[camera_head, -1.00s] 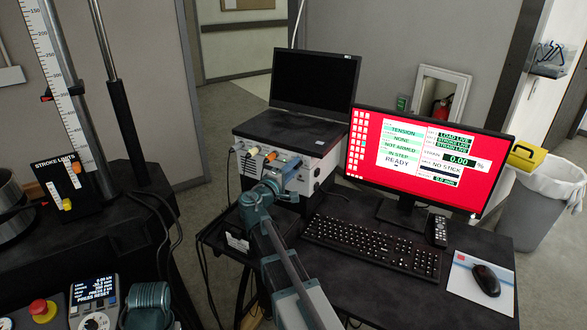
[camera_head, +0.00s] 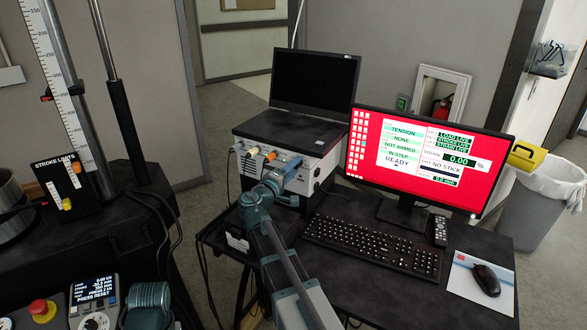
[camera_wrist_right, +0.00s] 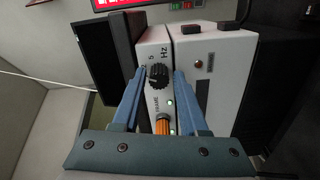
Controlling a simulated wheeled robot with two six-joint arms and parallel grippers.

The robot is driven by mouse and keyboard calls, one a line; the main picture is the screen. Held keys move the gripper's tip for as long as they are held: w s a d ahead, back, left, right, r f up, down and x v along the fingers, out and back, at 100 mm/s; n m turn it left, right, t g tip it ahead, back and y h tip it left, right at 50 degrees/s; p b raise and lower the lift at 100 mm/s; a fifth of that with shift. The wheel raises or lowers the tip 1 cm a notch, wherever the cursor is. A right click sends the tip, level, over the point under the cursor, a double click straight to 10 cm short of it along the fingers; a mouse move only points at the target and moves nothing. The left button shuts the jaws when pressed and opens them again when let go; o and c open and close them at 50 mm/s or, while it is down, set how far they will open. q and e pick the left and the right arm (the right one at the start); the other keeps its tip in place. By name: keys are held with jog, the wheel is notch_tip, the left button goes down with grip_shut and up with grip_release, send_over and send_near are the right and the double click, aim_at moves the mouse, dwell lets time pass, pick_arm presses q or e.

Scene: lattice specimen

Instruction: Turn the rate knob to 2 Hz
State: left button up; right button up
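In the right wrist view the black rate knob (camera_wrist_right: 157,75) sits on the front of a pale box (camera_wrist_right: 212,75), with "HZ" and "5" printed beside it. The knob's pointer setting is too small to read. My right gripper (camera_wrist_right: 160,73) is open, its two blue fingers on either side of the knob. I cannot tell whether they touch it. In the head view my right gripper (camera_head: 288,175) is at the front of the box (camera_head: 318,168) and covers the knob. A teal part of mine shows at the lower left, but no left fingers show.
An orange-ended part (camera_wrist_right: 162,124) is beside the knob, between my fingers. A laptop (camera_head: 315,85) stands on the box. A red-screened monitor (camera_head: 425,158), keyboard (camera_head: 370,245) and mouse (camera_head: 486,280) are on the desk at right. A testing frame with a stroke-limits panel (camera_head: 62,185) is at left.

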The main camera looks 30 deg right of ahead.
jog(key=shift+o, duration=1)
jog(key=v, duration=1.4)
jog(key=s+a+f+m+g+y+p, duration=0.1)
jog(key=s+a+f+g+y+p, duration=0.45)
jog(key=s+a+f+y, duration=0.4)
jog(key=s+a+f+g+y+p, duration=0.1)
jog(key=s+a+f+g+y, duration=0.1)
jog(key=s+a, duration=0.3)
jog(key=s+a+f+n+g+y+p, duration=0.1)
jog(key=s+a, duration=0.4)
jog(key=a, duration=0.5)
jog(key=shift+s+a+f+g+y, duration=0.2)
jog(key=shift+s+f+g+y, duration=0.3)
jog(key=shift+y, duration=0.45)
jog(key=shift+w+f, duration=0.1)
